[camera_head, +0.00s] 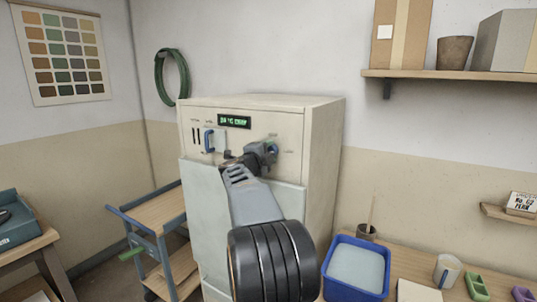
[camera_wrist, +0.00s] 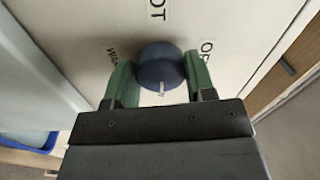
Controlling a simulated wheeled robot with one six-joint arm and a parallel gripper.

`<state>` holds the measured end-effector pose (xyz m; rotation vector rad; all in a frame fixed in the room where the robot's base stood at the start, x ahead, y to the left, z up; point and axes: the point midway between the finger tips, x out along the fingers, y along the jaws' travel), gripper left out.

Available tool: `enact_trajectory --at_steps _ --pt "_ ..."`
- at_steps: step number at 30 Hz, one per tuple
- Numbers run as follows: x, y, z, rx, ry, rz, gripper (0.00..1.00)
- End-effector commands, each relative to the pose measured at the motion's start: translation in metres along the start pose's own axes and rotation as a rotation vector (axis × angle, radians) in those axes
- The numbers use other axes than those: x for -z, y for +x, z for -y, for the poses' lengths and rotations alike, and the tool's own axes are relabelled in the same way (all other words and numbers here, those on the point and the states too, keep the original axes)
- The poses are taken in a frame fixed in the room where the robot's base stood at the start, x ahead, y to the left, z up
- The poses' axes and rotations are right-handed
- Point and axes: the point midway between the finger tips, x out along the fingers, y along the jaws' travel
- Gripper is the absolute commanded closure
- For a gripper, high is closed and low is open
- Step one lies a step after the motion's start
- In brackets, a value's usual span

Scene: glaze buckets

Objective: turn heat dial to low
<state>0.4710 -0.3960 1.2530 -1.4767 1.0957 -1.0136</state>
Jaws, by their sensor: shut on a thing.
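The heat dial (camera_wrist: 160,66) is a round dark blue knob with a white mark, on the cream front of a cabinet. In the wrist view its white mark points down the picture, toward my gripper's body. Around it are partly hidden labels: one ending in "OT" above, one seeming to read "WARM" at left, and one starting with "O" at right. My gripper (camera_wrist: 160,84) is shut on the dial, with a green finger on each side. In the head view the dial (camera_head: 272,149) shows at the cabinet's upper right, partly covered by my gripper (camera_head: 262,153).
The cream cabinet (camera_head: 320,150) has a green-lit display (camera_head: 234,121) and a blue handle (camera_head: 209,140) left of the dial. A blue-framed cart (camera_head: 160,212) stands at left. A blue tub (camera_head: 356,267) sits on the table at lower right. A shelf (camera_head: 450,75) hangs at upper right.

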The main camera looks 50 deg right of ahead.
Motion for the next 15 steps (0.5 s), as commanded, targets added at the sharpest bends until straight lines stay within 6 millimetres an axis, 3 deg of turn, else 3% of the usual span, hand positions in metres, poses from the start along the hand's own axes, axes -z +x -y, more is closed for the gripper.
enact_trajectory --at_steps 9,10,15 --pt "-0.0004 -0.0002 0.0002 0.000 0.000 0.001 0.74" --pt "-0.0004 -0.0002 0.0002 0.000 0.000 0.001 0.47" --pt "-0.0001 0.0000 0.0001 0.000 -0.001 0.000 0.31"
